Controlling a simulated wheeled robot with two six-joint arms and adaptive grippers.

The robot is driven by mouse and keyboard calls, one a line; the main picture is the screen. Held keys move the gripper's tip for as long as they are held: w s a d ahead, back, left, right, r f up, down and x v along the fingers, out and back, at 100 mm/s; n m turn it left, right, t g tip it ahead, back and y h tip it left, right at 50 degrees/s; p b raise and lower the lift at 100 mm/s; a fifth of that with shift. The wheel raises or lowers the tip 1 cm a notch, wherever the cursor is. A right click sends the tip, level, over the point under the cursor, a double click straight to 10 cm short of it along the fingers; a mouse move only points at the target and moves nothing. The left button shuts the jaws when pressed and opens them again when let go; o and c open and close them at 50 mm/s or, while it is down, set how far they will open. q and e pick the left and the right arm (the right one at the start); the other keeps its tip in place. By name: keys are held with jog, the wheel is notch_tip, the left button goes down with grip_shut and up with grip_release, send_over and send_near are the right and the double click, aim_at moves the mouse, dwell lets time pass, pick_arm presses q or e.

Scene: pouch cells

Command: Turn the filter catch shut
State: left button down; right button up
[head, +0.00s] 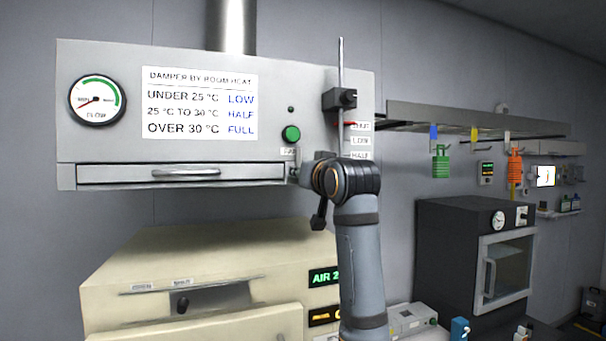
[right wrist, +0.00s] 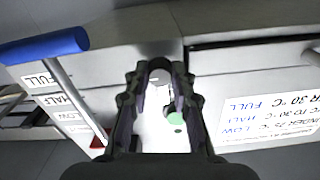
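The filter drawer front (head: 120,174) is closed flat under the hood and has a bar handle (head: 186,172). The filter catch (head: 298,157) looks like a small upright metal piece at the drawer's right end, beside a small label. My right gripper (head: 301,174) is at that end, mostly hidden by its own wrist in the head view. In the right wrist view, my right gripper (right wrist: 160,72) has its fingers apart, with the pale catch area between them. I cannot tell whether they touch the catch. My left gripper is out of view.
A green button (head: 291,133) sits just above the catch. The damper rod (head: 341,70) stands close to its right; its blue handle (right wrist: 45,45) shows in the right wrist view. A cream machine (head: 200,260) stands below the hood. A dark oven (head: 475,250) is at the right.

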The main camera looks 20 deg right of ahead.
grip_shut()
jog(key=shift+n, duration=0.3)
jog(key=shift+n+b, duration=2.1)
jog(key=shift+n, duration=6.5)
jog(key=o, duration=0.7)
grip_release()
jog(key=shift+c, duration=0.2)
